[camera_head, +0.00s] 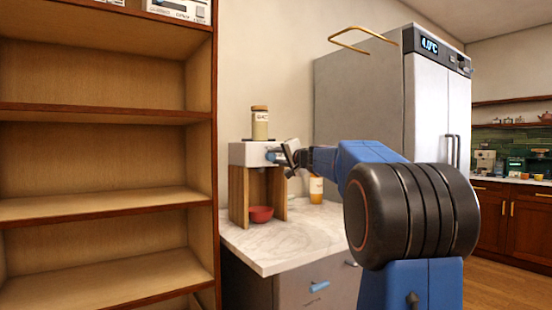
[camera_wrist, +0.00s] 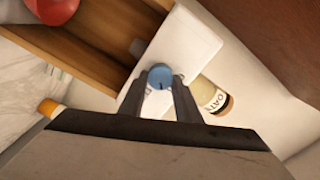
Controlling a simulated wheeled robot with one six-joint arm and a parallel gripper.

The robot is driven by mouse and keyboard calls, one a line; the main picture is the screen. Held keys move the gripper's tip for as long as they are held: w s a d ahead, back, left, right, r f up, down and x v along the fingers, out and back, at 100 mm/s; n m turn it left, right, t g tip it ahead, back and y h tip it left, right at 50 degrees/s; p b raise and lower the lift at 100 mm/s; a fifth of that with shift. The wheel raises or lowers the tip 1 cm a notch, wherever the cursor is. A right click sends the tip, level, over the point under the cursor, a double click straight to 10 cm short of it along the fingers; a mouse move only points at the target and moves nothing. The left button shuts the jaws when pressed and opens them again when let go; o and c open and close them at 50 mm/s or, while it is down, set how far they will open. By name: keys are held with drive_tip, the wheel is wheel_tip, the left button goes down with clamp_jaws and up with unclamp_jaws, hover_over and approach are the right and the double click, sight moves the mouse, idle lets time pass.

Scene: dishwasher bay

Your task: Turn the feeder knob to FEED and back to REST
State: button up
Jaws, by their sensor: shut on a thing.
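The feeder (camera_head: 250,154) is a white box on wooden side panels, standing on the marble counter. Its blue knob (camera_wrist: 161,77) sits on the white front, with a small dark mark on its face near the lower edge in the wrist view. My gripper (camera_wrist: 160,82) is shut on the knob, one finger on each side. In the head view my gripper (camera_head: 288,155) reaches the feeder front from the right and partly covers the knob. The FEED and REST labels cannot be read. A red bowl (camera_head: 261,214) stands under the feeder; it also shows in the wrist view (camera_wrist: 54,8).
A labelled jar (camera_head: 260,124) stands on top of the feeder. An orange-and-white container (camera_head: 316,189) stands on the counter (camera_head: 285,248) at right. An empty wooden shelf (camera_head: 105,155) is close on the left. A tall steel fridge (camera_head: 375,100) stands behind my arm.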

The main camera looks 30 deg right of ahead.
drive_tip(key=m, duration=0.4)
drive_tip(key=shift+f, duration=0.1)
drive_tip(key=shift+m, duration=2)
drive_tip(key=shift+f, duration=0.1)
drive_tip(key=o, duration=1.1)
drive_tip(key=shift+c, duration=0.2)
drive_tip(key=s, duration=1.7)
drive_tip(key=shift+s+d, duration=0.2)
drive_tip(key=shift+d, duration=0.2)
